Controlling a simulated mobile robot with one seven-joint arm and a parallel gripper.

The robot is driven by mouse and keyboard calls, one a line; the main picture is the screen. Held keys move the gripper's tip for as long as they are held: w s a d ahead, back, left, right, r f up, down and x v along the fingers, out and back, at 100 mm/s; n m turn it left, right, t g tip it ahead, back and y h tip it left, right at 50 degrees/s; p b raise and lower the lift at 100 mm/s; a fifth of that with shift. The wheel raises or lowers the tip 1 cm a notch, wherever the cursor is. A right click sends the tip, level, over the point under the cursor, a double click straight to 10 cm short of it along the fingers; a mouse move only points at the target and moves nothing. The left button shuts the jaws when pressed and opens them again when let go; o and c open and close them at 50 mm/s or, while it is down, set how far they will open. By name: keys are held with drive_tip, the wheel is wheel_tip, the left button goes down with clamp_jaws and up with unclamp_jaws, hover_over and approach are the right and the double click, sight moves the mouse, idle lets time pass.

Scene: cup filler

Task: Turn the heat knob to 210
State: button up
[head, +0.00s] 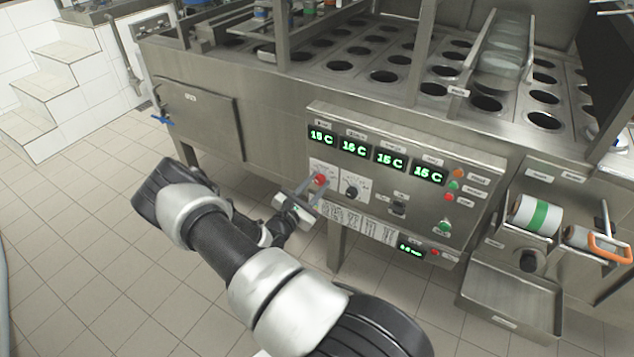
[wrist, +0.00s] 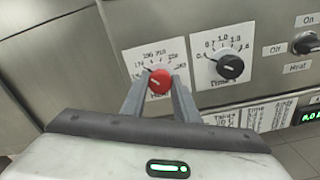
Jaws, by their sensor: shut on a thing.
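The heat knob is a red dial (wrist: 159,82) on a white scale plate, with numbers around its upper side; it carries a white pointer line. In the head view the red knob (head: 320,179) sits at the lower left of the control panel (head: 403,180). My gripper (wrist: 160,88) has its two fingers on either side of the red knob and is shut on it; it also shows in the head view (head: 313,190). The pointer line is small and the exact value is hard to read. The fingers cover the lower sides of the plate.
A black knob (wrist: 230,66) with its own scale is just right of the red one. A switch labelled Heat (wrist: 305,43) is farther right. Four green displays (head: 354,147) above read about 15 C. A drip tray (head: 512,300) juts out at right. Floor at left is clear.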

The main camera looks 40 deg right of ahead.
drive_tip(key=m+p, duration=0.1)
drive_tip(key=m, duration=0.4)
drive_tip(key=shift+m, duration=0.3)
drive_tip(key=m+p, duration=0.2)
drive_tip(key=m, duration=0.3)
drive_tip(key=shift+m, duration=0.3)
drive_tip(key=o, duration=1.1)
drive_tip(key=shift+c, duration=0.2)
drive_tip(key=shift+a, duration=0.15)
drive_tip(key=p+v, duration=0.2)
drive_tip(key=v, duration=1.5)
